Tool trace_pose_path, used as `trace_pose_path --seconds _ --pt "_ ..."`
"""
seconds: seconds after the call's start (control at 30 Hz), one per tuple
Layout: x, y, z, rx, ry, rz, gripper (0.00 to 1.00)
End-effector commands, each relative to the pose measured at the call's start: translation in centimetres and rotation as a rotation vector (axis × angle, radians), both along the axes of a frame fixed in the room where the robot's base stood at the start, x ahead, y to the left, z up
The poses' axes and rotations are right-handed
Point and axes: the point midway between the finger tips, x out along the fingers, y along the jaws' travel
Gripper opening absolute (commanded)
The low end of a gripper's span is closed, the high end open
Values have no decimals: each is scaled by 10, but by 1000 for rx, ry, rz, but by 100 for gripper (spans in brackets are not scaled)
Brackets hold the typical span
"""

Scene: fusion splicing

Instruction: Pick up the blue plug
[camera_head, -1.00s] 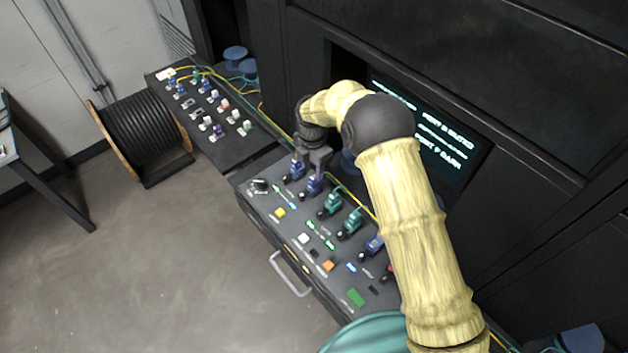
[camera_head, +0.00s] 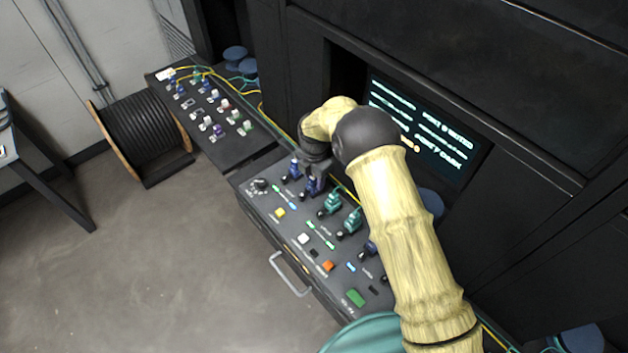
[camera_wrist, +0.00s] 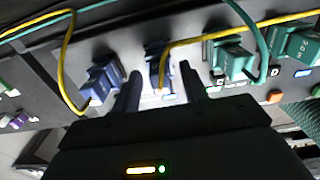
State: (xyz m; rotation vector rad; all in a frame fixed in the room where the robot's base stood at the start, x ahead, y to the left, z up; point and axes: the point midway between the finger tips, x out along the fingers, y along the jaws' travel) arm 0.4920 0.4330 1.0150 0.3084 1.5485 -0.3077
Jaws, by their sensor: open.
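Several plugs stand in a row on the dark console. One blue plug (camera_head: 312,186) is directly below my gripper (camera_head: 317,168) in the head view. In the wrist view this blue plug (camera_wrist: 153,56) shows between the two open fingers of my gripper (camera_wrist: 159,75), with gaps on both sides. A second blue plug (camera_head: 295,169) stands to its left, outside the fingers; it also shows in the wrist view (camera_wrist: 101,83). Whether the fingertips touch the plug cannot be told.
Two green plugs (camera_head: 331,204) stand right of the gripper. A yellow cable (camera_wrist: 205,37) runs across close to the middle plug and right finger. A second panel (camera_head: 215,120) with small connectors lies at left. A lit screen (camera_head: 425,125) is set in the cabinet behind.

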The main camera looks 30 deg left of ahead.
Motion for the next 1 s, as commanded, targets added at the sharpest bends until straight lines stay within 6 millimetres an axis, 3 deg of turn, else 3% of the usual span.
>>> trace_pose_path --seconds 0.2,0.43,0.77,1.0 --pt "0 0 0 0 0 0 44" --pt "0 0 0 0 0 0 0" --pt "0 0 3 0 0 0 0" --pt "0 1 34 3 -1 0 0"
